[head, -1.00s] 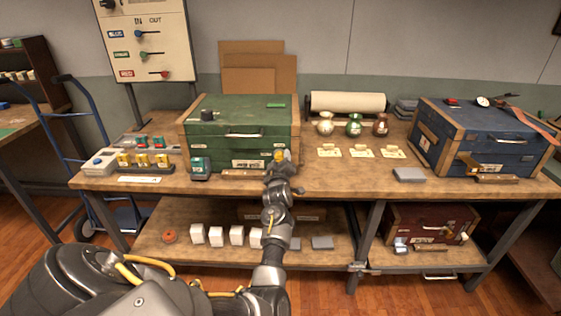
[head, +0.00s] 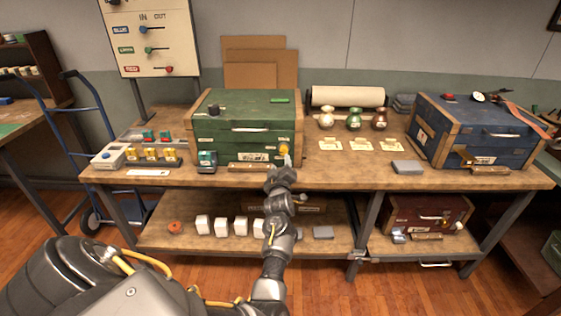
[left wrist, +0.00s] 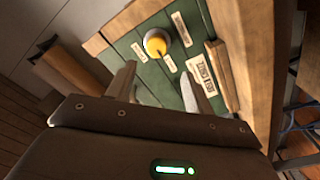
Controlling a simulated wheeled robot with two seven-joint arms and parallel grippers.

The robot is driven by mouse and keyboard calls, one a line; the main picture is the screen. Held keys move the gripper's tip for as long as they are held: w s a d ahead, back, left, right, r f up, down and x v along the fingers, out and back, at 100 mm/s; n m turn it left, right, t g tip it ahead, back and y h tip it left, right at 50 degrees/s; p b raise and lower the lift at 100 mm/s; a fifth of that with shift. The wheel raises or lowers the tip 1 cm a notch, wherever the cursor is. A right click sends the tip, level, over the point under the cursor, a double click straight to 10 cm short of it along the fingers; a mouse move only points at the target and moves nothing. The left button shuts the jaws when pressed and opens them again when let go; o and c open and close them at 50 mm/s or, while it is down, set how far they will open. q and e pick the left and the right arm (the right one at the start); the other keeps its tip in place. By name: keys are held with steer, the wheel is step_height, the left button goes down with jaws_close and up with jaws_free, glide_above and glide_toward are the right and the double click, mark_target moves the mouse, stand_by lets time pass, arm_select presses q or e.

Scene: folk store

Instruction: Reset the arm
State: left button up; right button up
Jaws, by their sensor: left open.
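My left gripper (head: 281,172) is in front of the lower right front of the green chest (head: 240,138) in the head view. In the left wrist view its two fingers (left wrist: 160,95) are spread apart with nothing between them. Beyond them is the green chest front with a yellow knob (left wrist: 156,44) and paper labels. The knob shows small in the head view (head: 284,149), just past the gripper, and looks apart from it. My right gripper is in neither view.
The wooden workbench (head: 340,176) also carries a blue chest (head: 470,135), three small round jars (head: 354,119) and a grey block (head: 407,167). White blocks (head: 221,226) stand on the lower shelf. A blue hand truck (head: 88,130) stands left. The bench front right of my gripper is clear.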

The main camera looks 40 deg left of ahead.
arm_select(q)
steer(key=s+d+f+m+g+h, duration=0.2)
steer(key=s+d+f+m+h, duration=0.3)
steer(key=s, duration=0.4)
steer(key=s+d+f+m+g+h, duration=0.2)
steer(key=s+d+f+m+h, duration=0.2)
steer(key=s+d+f+m, duration=0.35)
steer(key=s+d+f+m+g+h, duration=0.1)
steer(key=s+d+m+g, duration=0.3)
steer(key=s, duration=0.8)
steer(key=s+d+f+m+g+h, duration=0.1)
steer(key=s+d+f+m+g, duration=0.15)
steer(key=s+d, duration=0.7)
steer(key=s+a+f+g, duration=0.1)
steer(key=s+a+f, duration=0.1)
steer(key=f, duration=1)
steer(key=s+a+f+g, duration=0.1)
steer(key=s+f, duration=0.2)
steer(key=f, duration=1)
steer(key=s+a+f+g, duration=0.1)
steer(key=s+a+f, duration=0.2)
steer(key=s+f, duration=1.3)
